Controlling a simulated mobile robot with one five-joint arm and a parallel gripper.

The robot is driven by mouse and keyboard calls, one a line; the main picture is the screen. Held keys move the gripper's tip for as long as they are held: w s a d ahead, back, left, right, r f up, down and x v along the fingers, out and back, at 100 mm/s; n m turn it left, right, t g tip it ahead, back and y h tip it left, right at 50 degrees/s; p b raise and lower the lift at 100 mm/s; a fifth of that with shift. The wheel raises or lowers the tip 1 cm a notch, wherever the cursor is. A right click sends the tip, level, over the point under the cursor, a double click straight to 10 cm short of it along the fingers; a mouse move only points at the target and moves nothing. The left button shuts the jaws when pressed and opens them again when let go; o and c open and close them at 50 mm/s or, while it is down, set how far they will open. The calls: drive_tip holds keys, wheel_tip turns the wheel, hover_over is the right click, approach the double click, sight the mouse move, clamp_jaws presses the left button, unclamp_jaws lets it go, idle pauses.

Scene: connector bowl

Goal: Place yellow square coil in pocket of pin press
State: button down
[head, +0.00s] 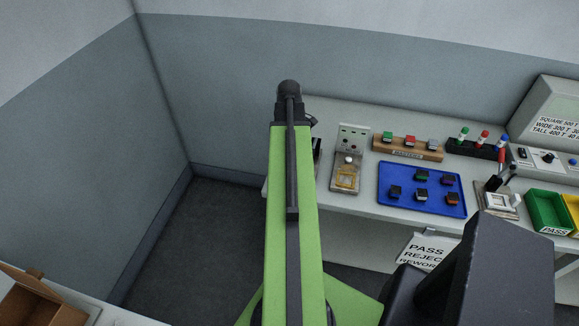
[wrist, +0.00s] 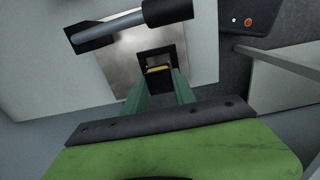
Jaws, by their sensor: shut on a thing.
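In the wrist view my gripper (wrist: 160,82) has its two green fingers closed on a small square black piece with a yellow band, the yellow square coil (wrist: 159,69). The coil is over or on a shiny metal plate (wrist: 118,62), apparently part of the pin press. A grey bar with black ends (wrist: 118,27) crosses above the plate. I cannot tell whether the coil touches the plate or sits in a pocket. In the head view my green arm hides my gripper, the coil and most of what lies in front of it.
Beyond are a blue tray (head: 408,204) with several dark parts, a wooden rack (head: 380,149), a white nest (head: 499,206) and a green bin (head: 546,212). A dark button box (wrist: 248,14) shows in the wrist view.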

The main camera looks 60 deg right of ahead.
drive_tip(key=shift+f, duration=0.1)
wheel_tip(320, 180, down, 4)
drive_tip(key=b, duration=0.3)
drive_tip(key=shift+b, duration=0.4)
drive_tip(key=c, duration=1)
unclamp_jaws()
wheel_tip(320, 180, up, 13)
drive_tip(key=p, duration=1.2)
drive_tip(key=shift+f+p, duration=0.15)
drive_tip(key=shift+p, duration=0.25)
drive_tip(key=shift+f, duration=0.1)
